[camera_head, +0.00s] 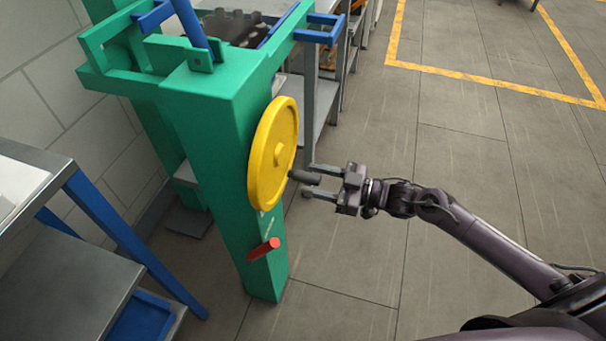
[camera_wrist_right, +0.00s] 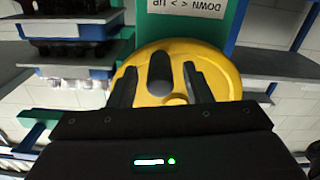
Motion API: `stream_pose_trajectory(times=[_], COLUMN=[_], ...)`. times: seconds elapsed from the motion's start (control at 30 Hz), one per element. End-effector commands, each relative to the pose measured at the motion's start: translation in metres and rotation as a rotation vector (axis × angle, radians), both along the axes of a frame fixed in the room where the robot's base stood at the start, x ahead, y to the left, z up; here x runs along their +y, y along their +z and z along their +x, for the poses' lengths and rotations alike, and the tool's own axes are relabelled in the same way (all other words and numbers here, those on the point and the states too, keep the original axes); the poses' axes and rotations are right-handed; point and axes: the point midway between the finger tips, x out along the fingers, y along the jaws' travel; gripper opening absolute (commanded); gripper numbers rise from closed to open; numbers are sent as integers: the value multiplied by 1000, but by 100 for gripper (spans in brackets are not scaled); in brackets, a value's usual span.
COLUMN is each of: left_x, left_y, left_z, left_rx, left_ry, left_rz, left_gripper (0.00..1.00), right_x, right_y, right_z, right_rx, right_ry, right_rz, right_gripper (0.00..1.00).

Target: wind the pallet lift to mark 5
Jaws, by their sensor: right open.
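A yellow handwheel (camera_head: 273,155) is mounted on the side of the green lift post (camera_head: 215,130). A dark grey crank knob (camera_head: 305,177) sticks out from its face. My right gripper (camera_head: 316,180) is open at the knob, its fingers apart on either side of the knob's outer end. In the right wrist view the wheel (camera_wrist_right: 212,75) fills the middle, and the knob (camera_wrist_right: 159,70) shows between the two open fingers (camera_wrist_right: 159,88). A red handle (camera_head: 263,249) sits low on the post. No mark scale is readable. My left gripper is not in view.
A white label (camera_wrist_right: 185,6) with upside-down lettering is above the wheel. A metal table with blue legs (camera_head: 100,215) stands at the left. Grey shelving (camera_head: 310,110) is behind the post. The floor at the right is clear, with yellow lines (camera_head: 480,80).

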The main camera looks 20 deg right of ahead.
Motion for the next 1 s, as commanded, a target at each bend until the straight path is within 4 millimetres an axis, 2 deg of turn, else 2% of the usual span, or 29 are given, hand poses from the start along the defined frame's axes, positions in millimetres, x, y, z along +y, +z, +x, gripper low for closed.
stream_pose_trajectory(times=[0.2, 0.53, 0.87, 1.0], left_x=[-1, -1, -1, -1], left_y=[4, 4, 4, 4], left_z=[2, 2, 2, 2], left_rx=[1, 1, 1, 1], left_ry=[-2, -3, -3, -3], left_rz=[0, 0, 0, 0], left_gripper=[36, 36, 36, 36], right_x=[21, 24, 24, 24], right_y=[0, 0, 0, 0], right_z=[14, 16, 16, 16], right_rx=[-2, -2, -2, -2], right_ry=[0, -1, -1, -1], right_rz=[1, -1, -1, -1], right_gripper=[45, 45, 2, 0])
